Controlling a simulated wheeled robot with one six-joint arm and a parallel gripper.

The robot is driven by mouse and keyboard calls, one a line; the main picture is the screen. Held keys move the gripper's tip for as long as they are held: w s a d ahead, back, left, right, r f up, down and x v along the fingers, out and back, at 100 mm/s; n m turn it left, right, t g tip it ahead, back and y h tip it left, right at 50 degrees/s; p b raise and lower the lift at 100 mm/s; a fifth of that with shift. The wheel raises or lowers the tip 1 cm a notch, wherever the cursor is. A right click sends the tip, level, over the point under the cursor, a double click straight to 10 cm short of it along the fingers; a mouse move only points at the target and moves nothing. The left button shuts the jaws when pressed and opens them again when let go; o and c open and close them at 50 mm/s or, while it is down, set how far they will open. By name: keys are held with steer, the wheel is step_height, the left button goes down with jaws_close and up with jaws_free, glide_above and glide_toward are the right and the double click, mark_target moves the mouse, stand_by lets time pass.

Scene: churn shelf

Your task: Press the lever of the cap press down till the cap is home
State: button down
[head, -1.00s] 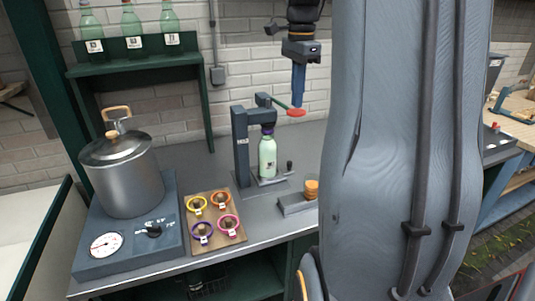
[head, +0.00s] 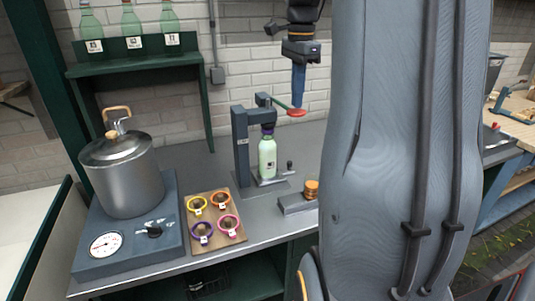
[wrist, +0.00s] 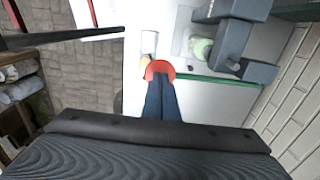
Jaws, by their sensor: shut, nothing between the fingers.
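The cap press (head: 241,145) is a dark grey stand on the bench. The lever (head: 281,103) is a thin green arm sloping slightly down to the right, ending in a red knob (head: 297,113). My gripper (head: 298,105) points straight down, fingers shut and empty, with its tips right at the top of the knob. I cannot tell whether they touch. The wrist view shows the shut fingers (wrist: 160,90) over the red knob (wrist: 158,68).
A board (head: 231,241) with several coloured rings lies on the bench left of the press. A steel pot (head: 124,180) stands on a blue-grey base with a dial. A small grey block (head: 293,204) with orange discs sits right front. Bottles stand on a green shelf (head: 138,59).

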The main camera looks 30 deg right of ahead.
mark_target(296, 111)
steer(key=shift+f, duration=0.1)
stand_by(0.3)
steer(key=shift+f, duration=0.5)
steer(key=shift+f+b, duration=0.1)
steer(key=shift+b, duration=0.2)
steer(key=shift+f, duration=0.8)
steer(key=shift+f+b, duration=0.4)
steer(key=shift+f, duration=0.35)
